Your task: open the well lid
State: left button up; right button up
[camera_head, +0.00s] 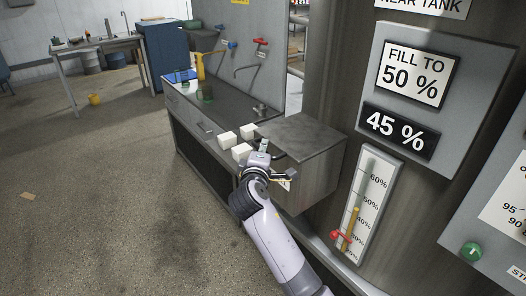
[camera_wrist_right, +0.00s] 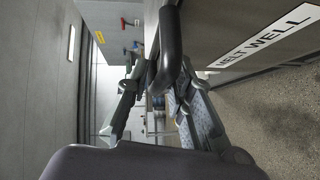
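The melt well (camera_head: 305,190) is a grey box beside the bench, and its flat lid (camera_head: 302,137) lies level on top. Its "MELT WELL" label (camera_wrist_right: 265,37) and a dark bar handle (camera_wrist_right: 171,45) show in the right wrist view. My right gripper (camera_head: 268,152) is at the box's near left edge. In the wrist view its two fingertips (camera_wrist_right: 160,78) lie on either side of the handle's lower end. Whether they press on it cannot be made out. My left gripper is in neither view.
Several white blocks (camera_head: 242,152) sit on the bench just left of the well. A yellow bottle (camera_head: 201,67) and a blue tray (camera_head: 181,76) stand farther back. A wall with a gauge (camera_head: 366,205) rises to the right. The floor at left is mostly clear.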

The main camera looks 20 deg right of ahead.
grip_shut()
dwell(0.4)
